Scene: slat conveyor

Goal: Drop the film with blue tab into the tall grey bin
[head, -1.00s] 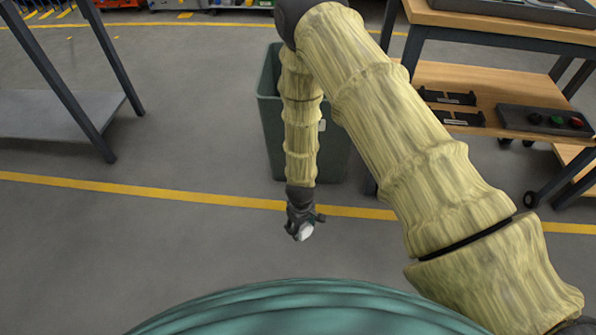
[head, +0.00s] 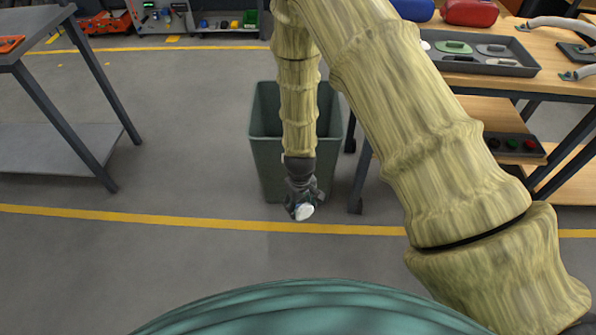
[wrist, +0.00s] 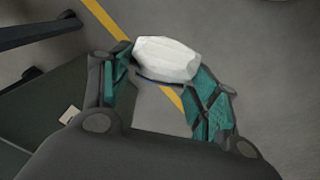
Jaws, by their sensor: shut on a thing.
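My gripper (head: 302,205) hangs pointing down on the near side of the tall bin, in front of its wall in the head view. It is shut on a pale, white film (head: 304,212). In the wrist view the film (wrist: 167,60) sits between the green-padded fingers, with a thin bluish edge below it; the tab is not clear. The tall grey bin (head: 268,160) looks greenish-grey, stands upright on the floor and is open at the top. My forearm hides part of its opening. Its dark wall with a pale label shows at left in the wrist view (wrist: 40,115).
A workbench (head: 480,82) with a tray and a lower shelf stands right of the bin. A grey metal table (head: 55,150) stands at left. A yellow line (head: 150,216) crosses the floor in front of the bin. The floor between table and bin is clear.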

